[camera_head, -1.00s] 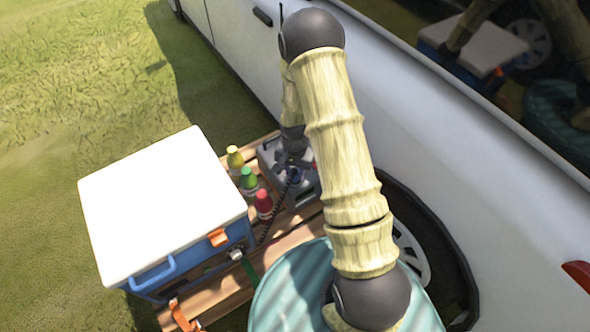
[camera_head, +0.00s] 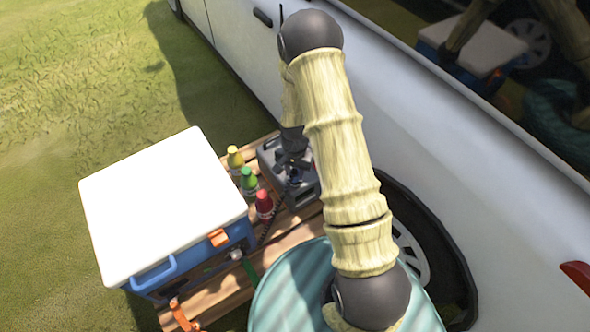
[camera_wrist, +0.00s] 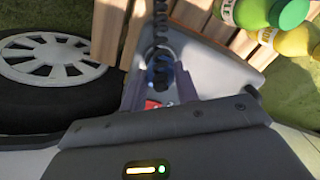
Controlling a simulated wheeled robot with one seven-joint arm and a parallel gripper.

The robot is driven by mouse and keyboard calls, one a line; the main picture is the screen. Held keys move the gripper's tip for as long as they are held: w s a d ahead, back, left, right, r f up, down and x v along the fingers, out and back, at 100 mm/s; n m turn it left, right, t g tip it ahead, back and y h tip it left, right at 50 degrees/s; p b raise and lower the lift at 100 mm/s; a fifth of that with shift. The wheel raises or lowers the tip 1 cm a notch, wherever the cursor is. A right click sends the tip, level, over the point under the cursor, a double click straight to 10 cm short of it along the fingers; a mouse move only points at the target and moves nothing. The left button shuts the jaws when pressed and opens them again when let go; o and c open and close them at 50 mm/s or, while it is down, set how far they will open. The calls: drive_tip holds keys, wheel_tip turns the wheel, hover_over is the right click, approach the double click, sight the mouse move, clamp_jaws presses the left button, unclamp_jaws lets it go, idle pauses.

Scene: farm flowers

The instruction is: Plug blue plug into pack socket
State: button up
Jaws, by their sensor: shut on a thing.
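The grey pack (camera_head: 304,191) stands on the wooden slats beside the car, partly hidden by my arm. My gripper (camera_head: 292,174) is low over the pack. In the wrist view, my gripper (camera_wrist: 158,82) is shut on the blue plug (camera_wrist: 154,74), which shows between the two fingers. A black coiled cord (camera_wrist: 160,25) runs from the plug. The pack's light grey face (camera_wrist: 222,62) lies right behind the plug, with a small red part (camera_wrist: 152,103) below it. I cannot tell whether the plug is in the socket, as the contact is hidden.
Yellow (camera_head: 235,157), green (camera_head: 249,180) and red (camera_head: 264,204) bottles stand close left of the pack. A blue cooler with a white lid (camera_head: 160,205) stands further left. The white car (camera_head: 400,110) and its wheel (camera_wrist: 50,70) are close on the other side.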

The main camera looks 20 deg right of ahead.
sight(295, 171)
drive_tip(key=shift+f+b, duration=0.35)
drive_tip(key=shift+f, duration=0.25)
idle(0.3)
drive_tip(key=o, duration=1)
drive_tip(key=shift+s, duration=0.1)
wheel_tip(295, 171, up, 18)
drive_tip(key=p, duration=0.2)
drive_tip(key=shift+f+p, duration=0.25)
drive_tip(key=shift+p, duration=0.05)
